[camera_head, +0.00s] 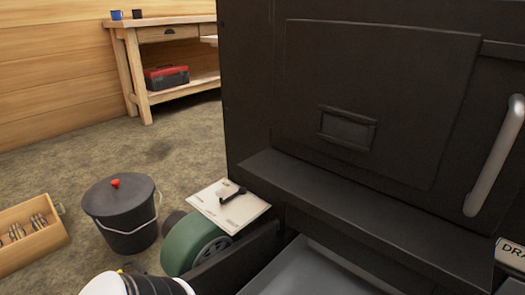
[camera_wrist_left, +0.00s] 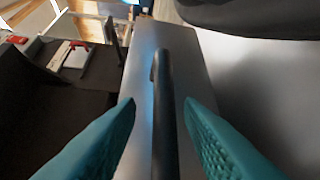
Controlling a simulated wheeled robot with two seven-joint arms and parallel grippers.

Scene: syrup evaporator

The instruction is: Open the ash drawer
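In the head view, a grey tray-like surface with a dark side wall, apparently the ash drawer (camera_head: 320,272), extends from low under the black evaporator (camera_head: 375,100). Its near part is cut off by the frame. In the left wrist view, a long black bar handle (camera_wrist_left: 163,115) runs along a narrow grey metal panel (camera_wrist_left: 195,75). My left gripper (camera_wrist_left: 160,102) has its teal fingers on both sides of this handle, with gaps visible, so it is open. Its fingers are outside the head view. My right gripper is not in view.
A black lidded bucket (camera_head: 120,215), a wooden crate (camera_head: 30,235) and a green round housing (camera_head: 193,243) stand left of the evaporator. A pale plate with a black lever (camera_head: 215,207) is above the housing. A workbench (camera_head: 165,30) stands behind; floor between is clear.

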